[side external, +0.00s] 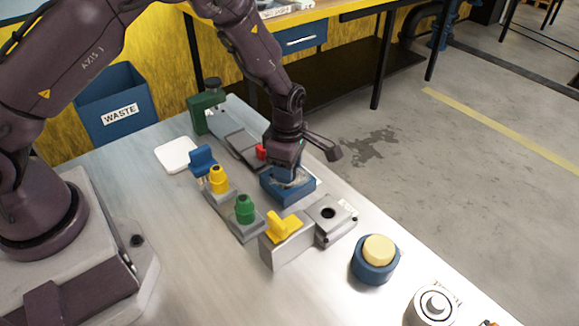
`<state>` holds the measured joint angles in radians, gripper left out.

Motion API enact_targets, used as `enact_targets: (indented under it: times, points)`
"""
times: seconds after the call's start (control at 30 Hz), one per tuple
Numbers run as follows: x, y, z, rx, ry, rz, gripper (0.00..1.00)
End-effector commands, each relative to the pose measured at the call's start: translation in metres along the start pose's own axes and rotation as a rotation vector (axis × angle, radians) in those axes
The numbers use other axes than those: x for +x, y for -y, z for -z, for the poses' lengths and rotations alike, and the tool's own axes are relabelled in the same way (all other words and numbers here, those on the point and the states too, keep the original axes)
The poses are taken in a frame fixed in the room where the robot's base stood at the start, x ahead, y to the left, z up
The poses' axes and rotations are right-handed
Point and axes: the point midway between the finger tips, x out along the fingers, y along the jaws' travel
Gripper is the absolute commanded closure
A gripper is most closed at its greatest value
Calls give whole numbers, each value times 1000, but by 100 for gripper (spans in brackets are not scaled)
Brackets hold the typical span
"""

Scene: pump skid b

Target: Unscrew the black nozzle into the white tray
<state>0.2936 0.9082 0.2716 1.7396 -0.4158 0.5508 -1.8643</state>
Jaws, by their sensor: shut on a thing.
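I cannot make out a black nozzle anywhere in the open. The white tray (176,154) lies flat on the bench, left of and behind my gripper, and looks empty.
A yellow nozzle-like part (217,179) and a green one (244,209) stand on grey blocks left of my gripper. A yellow-handled grey block (285,240), a holed grey block (327,212) and a blue-ringed button (376,255) are nearer.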

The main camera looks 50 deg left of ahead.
Motion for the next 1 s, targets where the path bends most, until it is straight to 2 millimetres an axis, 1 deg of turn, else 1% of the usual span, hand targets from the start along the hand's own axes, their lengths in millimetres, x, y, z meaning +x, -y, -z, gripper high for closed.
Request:
enact_targets:
  times: [0.17, 0.23, 0.27, 0.4, 0.5, 0.6, 0.87, 0.93, 1.0]
  points:
    - [0, 0, 0, 1, 0, 0, 91]
    - [0, 0, 0, -32, -1, 0, 91]
    - [0, 0, 0, -68, -1, 0, 91]
    - [0, 0, -1, -319, -1, -1, 91]
    - [0, 0, 0, -460, -1, -1, 91]
    - [0, 0, 0, -519, 0, -1, 91]
    - [0, 0, 0, -537, 0, 0, 91]
    - [0, 0, 0, -608, -1, -1, 91]
    - [0, 0, 0, -730, -2, -1, 91]
